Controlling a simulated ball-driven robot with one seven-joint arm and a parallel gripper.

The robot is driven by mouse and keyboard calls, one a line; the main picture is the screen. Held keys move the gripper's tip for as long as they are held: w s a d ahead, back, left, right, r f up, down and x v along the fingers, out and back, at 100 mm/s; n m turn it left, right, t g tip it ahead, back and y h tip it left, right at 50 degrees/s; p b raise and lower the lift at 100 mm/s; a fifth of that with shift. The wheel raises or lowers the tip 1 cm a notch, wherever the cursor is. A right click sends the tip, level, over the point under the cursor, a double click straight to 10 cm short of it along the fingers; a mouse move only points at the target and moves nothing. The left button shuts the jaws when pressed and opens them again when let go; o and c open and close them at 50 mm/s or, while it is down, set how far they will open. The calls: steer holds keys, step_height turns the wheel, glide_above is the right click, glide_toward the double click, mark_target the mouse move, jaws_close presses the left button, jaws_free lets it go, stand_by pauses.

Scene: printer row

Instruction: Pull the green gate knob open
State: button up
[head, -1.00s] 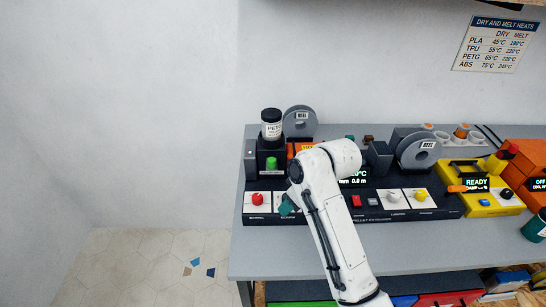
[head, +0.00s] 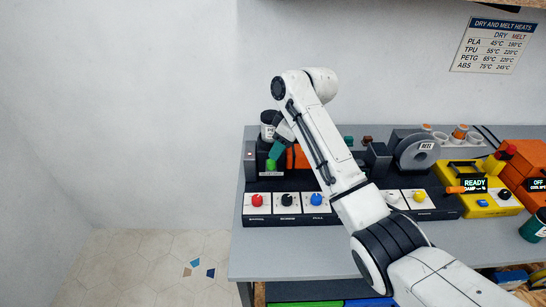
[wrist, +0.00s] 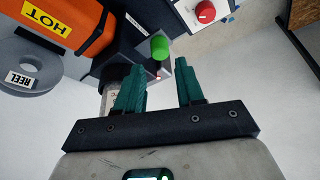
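The green gate knob (head: 271,164) sits on the dark block at the left end of the extruder, below a jar. It also shows in the wrist view (wrist: 159,46), just beyond my fingertips and lined up with the gap between them. My gripper (wrist: 161,70) is open, with its two teal fingers apart and nothing between them. In the head view my gripper (head: 277,148) is right above and beside the knob, and one finger partly covers the jar. Whether a finger touches the knob cannot be told.
The lidded jar (head: 268,121) stands on the block behind my gripper. A red knob (head: 257,200), a black knob (head: 287,199) and a blue knob (head: 316,199) line the front panel. An orange block marked HOT (wrist: 58,28) is close by. Free wall lies left.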

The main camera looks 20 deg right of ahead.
mark_target(272, 161)
steer(key=shift+x, duration=2.7)
steer(key=shift+c, duration=0.2)
jaws_close()
